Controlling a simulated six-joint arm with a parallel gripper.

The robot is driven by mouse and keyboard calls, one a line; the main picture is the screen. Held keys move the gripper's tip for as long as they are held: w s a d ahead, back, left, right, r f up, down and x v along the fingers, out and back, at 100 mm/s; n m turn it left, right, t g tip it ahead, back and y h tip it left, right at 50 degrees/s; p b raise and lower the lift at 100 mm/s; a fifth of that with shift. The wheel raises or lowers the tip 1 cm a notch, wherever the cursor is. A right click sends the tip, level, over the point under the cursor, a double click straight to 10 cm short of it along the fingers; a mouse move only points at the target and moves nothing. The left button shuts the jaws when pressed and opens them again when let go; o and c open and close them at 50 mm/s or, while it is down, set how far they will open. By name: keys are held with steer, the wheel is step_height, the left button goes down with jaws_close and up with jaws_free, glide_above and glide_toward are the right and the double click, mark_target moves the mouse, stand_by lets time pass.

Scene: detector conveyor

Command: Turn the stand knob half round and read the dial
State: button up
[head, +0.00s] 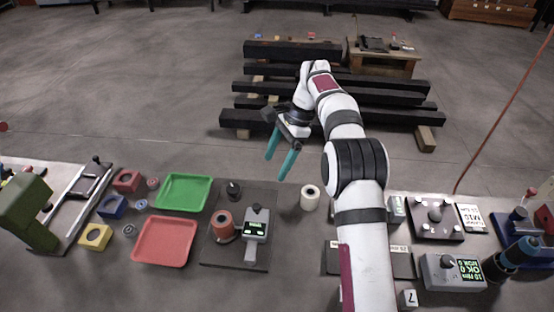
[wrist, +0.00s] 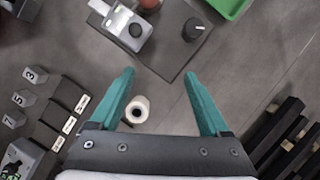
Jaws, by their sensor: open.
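A dark plate (head: 215,256) carries a grey gauge unit (head: 250,254) with a small lit green dial (head: 256,228); its digits are too small to read. A dark round knob (head: 233,190) sits at the plate's far edge, and a copper-coloured cylinder (head: 222,224) stands beside the gauge. In the wrist view the knob (wrist: 193,30) and gauge unit (wrist: 122,25) show at the top, and the cylinder is cut off by the edge. My gripper (head: 279,167) is open and empty, teal fingers pointing down, above and beyond the plate, apart from the knob. Its fingers (wrist: 160,73) also show in the wrist view.
A white roll (head: 310,197) stands right of the plate. Green (head: 183,192) and red (head: 164,242) trays lie left. A grey box with a lit screen (head: 468,268) stands at right. Dark beams (head: 290,101) are stacked on the floor behind my arm.

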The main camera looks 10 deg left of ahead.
steer(key=s+a+n+t+h, duration=0.3)
steer(key=s+a+n+h, duration=0.15)
steer(key=a, duration=0.45)
steer(key=n+t+h, duration=0.1)
steer(key=n+t, duration=0.2)
steer(key=t, duration=0.1)
glide_toward(232, 189)
steer(key=shift+m, duration=0.25)
steer(key=x, duration=0.8)
steer(key=shift+f, duration=0.1)
jaws_close()
